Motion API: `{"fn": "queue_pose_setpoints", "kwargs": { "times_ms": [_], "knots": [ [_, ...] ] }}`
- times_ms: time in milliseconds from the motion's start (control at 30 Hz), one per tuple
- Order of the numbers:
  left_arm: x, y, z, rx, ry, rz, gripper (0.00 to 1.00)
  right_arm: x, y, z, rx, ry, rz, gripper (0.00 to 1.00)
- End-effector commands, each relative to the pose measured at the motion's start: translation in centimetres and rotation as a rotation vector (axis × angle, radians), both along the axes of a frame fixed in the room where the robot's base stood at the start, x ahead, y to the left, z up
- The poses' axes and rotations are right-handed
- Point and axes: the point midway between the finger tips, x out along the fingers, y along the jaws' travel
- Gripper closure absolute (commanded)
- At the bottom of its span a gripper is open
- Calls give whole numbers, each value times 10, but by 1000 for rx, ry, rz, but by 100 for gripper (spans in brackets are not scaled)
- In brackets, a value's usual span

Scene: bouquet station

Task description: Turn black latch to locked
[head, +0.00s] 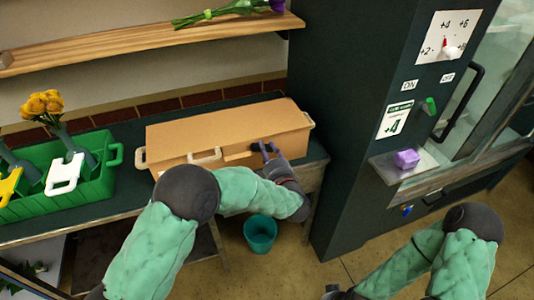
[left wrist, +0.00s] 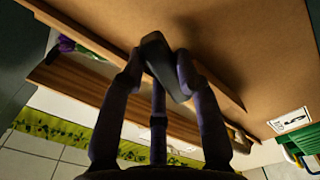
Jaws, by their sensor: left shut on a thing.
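The black latch (head: 256,147) is on the front face of a long tan box (head: 225,126) on the dark counter. My left gripper (head: 268,148) reaches the box front from below and is shut on the latch. In the left wrist view, the dark latch bar (left wrist: 164,66) sits slanted between the purple-grey fingers of the left gripper (left wrist: 160,72), close to the tan panel. The fingers hide part of the latch, and I cannot tell its lock position. My right gripper (head: 335,292) is only partly visible at the bottom edge.
A pale handle (head: 205,157) is left of the latch. A green crate (head: 92,190) with yellow flowers (head: 42,103) stands left of the box. A teal bucket (head: 260,233) is on the floor below. A dark cabinet (head: 345,110) rises right of the counter. A wooden shelf (head: 130,47) is above.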

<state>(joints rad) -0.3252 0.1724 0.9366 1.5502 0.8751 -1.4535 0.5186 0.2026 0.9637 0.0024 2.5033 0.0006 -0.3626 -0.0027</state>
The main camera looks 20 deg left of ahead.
Motion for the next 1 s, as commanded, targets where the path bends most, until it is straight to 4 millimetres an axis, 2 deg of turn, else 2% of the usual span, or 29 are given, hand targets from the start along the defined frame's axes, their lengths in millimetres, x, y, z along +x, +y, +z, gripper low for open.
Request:
{"fn": "queue_pose_setpoints", "kwargs": {
  "times_ms": [33, 233, 600, 1000],
  "knots": [
    [0, 0, -3, -28, -20, 0, 100, 0, 0, -8, 0, 0, 0, 100],
    [-1, 1, -1, -148, -99, 0, 100, 0, 0, -18, 0, 0, 0, 100],
    [-1, 1, 2, -302, -201, 1, 100, 0, 0, -19, 0, 0, 0, 100],
    [-1, 2, 2, -336, -224, 1, 100, 0, 0, -19, 0, 0, 0, 100]
  ]
}}
